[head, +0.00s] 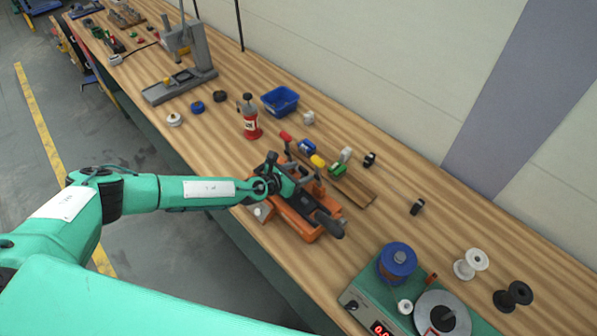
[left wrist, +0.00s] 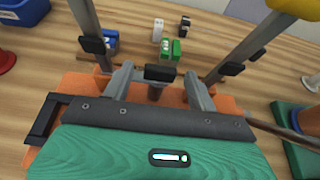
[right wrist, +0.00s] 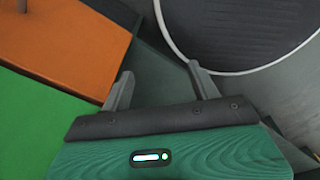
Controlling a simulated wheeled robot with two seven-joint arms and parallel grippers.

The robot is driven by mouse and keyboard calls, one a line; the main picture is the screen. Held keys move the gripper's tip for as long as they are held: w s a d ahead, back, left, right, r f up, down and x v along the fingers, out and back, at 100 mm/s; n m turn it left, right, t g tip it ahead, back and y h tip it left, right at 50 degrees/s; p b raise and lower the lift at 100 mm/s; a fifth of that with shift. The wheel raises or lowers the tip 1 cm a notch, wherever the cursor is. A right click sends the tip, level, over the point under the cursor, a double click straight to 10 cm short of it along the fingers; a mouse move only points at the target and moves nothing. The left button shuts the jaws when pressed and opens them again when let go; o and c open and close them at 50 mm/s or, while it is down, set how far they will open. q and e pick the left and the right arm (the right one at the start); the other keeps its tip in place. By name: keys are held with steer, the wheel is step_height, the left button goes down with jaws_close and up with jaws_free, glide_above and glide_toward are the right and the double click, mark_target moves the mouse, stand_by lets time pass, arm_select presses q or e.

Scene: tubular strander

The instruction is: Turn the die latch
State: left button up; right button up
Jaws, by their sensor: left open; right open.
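An orange bench device (head: 292,218) with dark grey bars stands on the wooden bench in the head view. My left gripper (head: 306,187) is over it, partly covering it. In the left wrist view the orange base (left wrist: 80,84) lies below and beyond my open left gripper (left wrist: 160,88). A short post with a black cap (left wrist: 160,73) shows between its fingers, apparently untouched. I cannot tell for sure which part is the die latch. My right gripper (right wrist: 160,85) is open and empty in the right wrist view.
A red bottle-like tool (head: 251,122), a blue bin (head: 280,100) and a green block (head: 338,169) are behind the device. A green winding unit with a blue spool (head: 397,262) stands at the lower right. A round dark plate (right wrist: 245,30) is close to my right gripper.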

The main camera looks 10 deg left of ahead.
arm_select(q)
steer(key=c, duration=1)
